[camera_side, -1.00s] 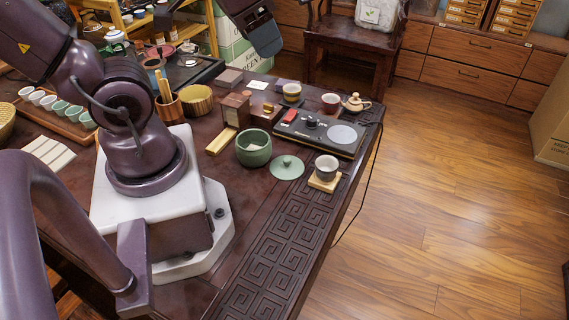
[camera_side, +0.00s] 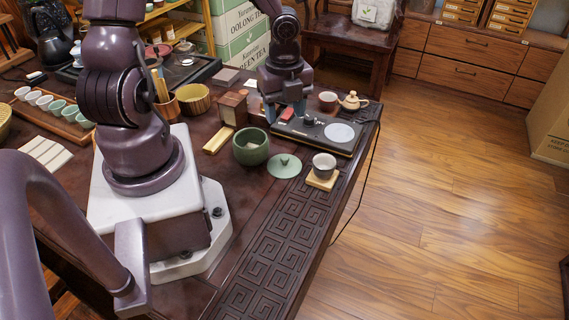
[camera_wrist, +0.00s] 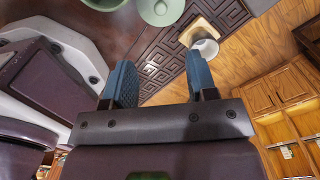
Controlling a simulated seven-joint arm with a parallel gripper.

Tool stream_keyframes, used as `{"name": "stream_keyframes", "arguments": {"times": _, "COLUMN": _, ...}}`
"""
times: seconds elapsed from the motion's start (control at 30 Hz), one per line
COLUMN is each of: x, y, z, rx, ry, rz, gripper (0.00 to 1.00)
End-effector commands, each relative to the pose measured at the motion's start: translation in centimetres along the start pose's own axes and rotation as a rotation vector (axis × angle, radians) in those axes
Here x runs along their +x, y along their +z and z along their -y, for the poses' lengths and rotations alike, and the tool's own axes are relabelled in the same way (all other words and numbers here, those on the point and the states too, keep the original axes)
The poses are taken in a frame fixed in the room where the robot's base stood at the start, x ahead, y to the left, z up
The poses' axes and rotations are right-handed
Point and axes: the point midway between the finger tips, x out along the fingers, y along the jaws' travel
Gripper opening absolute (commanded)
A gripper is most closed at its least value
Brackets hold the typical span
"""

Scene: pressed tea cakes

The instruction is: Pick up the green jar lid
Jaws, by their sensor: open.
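The green jar lid (camera_side: 285,166) lies flat on the table, knob up, beside the open green jar (camera_side: 251,147). The lid also shows at the top edge of the wrist view (camera_wrist: 160,8), partly cut off. My gripper (camera_side: 286,112) is open and empty, pointing down above the back part of the table, near the dark tray. It is behind the lid and apart from it. In the wrist view its two blue fingers (camera_wrist: 161,82) are spread with nothing between them.
A grey cup (camera_side: 324,163) on a wooden coaster stands close to the lid's right. The dark tray (camera_side: 325,146) with a light round plate lies behind it. The carved table strip in front is clear.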

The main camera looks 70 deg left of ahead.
Motion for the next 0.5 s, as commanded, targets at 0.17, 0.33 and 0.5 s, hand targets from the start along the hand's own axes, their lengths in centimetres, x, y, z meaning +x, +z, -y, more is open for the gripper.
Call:
{"name": "stream_keyframes", "arguments": {"times": 0.17, "x": 1.5, "y": -0.1, "z": 0.0, "rx": 0.051, "ry": 0.001, "rz": -0.003, "gripper": 0.52}}
{"name": "stream_keyframes", "arguments": {"times": 0.33, "x": 4.7, "y": -0.2, "z": 0.0, "rx": 0.051, "ry": 0.003, "rz": -0.004, "gripper": 0.52}}
{"name": "stream_keyframes", "arguments": {"times": 0.5, "x": 7.0, "y": -0.1, "z": 0.0, "rx": 0.047, "ry": 0.001, "rz": -0.001, "gripper": 0.52}}
